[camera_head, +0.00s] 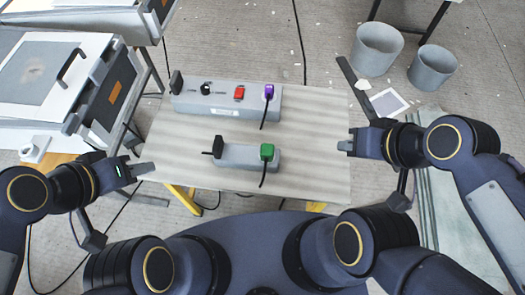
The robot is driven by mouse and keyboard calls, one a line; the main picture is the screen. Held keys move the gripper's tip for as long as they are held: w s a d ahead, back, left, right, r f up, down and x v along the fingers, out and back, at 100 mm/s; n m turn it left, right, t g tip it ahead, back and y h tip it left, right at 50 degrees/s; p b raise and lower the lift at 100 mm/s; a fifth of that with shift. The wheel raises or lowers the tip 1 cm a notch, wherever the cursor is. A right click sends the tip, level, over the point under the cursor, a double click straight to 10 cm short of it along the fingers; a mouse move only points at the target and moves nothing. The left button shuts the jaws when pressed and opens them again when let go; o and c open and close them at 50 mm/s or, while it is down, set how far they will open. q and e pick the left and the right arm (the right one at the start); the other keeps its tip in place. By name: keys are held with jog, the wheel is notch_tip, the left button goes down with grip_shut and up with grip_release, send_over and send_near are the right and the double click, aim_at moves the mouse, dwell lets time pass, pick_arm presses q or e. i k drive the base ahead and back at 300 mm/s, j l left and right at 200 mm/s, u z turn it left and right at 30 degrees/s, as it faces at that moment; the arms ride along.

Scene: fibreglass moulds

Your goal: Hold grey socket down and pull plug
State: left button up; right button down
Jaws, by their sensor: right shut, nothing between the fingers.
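Two grey socket blocks lie on the wooden table. The longer grey socket (222,106) is at the back, with a black knob or plug (207,88), a red piece (239,92) and a purple plug (269,91) on top. The shorter grey socket (240,156) is nearer, with a black plug (218,145) at its left end and a green plug (267,151) at its right end. My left gripper (146,169) is left of the shorter socket, apart from it; its finger gap is unclear. My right gripper (344,145) is shut and empty, right of the green plug.
The table (320,180) has bare room around both sockets. Dark cords hang from the purple and green plugs. Two grey buckets (376,50) stand on the floor at the back right. White mould boxes (45,75) stand at the left.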

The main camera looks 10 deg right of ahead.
aim_at(267, 150)
jog(key=k+j+z, duration=0.15)
jog(key=j+z, duration=0.2)
jog(key=z, duration=0.15)
jog(key=k+j+z, duration=0.2)
jog(key=z, duration=0.3)
jog(key=k+j, duration=0.05)
jog(key=j, duration=0.05)
